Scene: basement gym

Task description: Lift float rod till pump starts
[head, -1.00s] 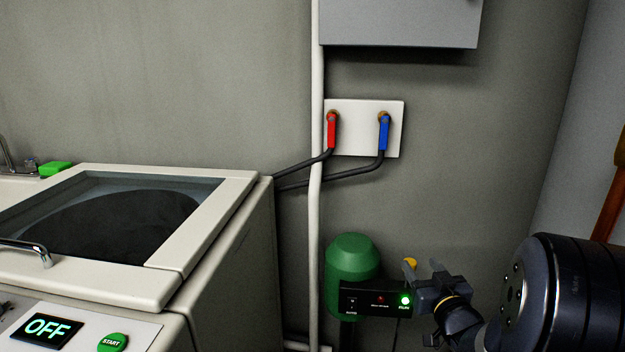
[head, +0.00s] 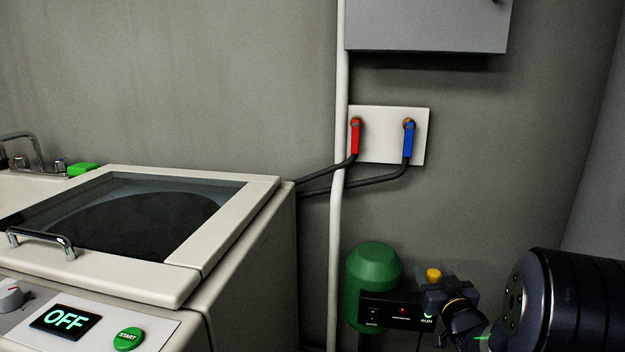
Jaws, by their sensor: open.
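A green pump or tank (head: 372,275) stands low against the wall. A yellow knob (head: 433,274), apparently the top of the float rod, shows just above my gripper (head: 436,293). The rod below it is hidden. My gripper is open at the knob; I cannot tell whether the fingers touch it or the rod.
A washer (head: 240,230) with a glass lid, an OFF display (head: 65,319) and a green START button (head: 128,339) fills the left. A white plate (head: 390,150) with red and blue valve handles is above the pump. A white pipe (head: 335,240) runs down the wall.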

